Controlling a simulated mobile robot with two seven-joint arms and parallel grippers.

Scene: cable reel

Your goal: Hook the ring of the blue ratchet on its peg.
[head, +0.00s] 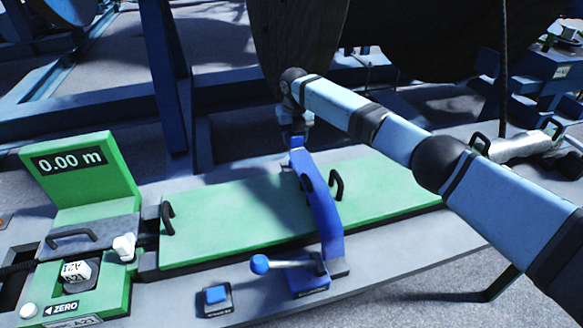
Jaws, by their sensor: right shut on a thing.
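My right gripper (297,132) is at the end of the light-blue arm from the right, pointing down above the far edge of the green bed. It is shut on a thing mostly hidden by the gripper. Blue shows just below the fingers, where the upper end of a curved blue arm (323,217) also lies, so I cannot tell where one ends and the other begins. I cannot clearly make out the blue ratchet, its ring or its peg. My left gripper is not in view.
The green bed (235,222) has black handles. A blue-knobbed lever (285,264) and a blue button (216,295) sit at the front edge. A green display (72,163) reading 0.00 m stands left. A large dark reel (297,40) hangs close behind my gripper.

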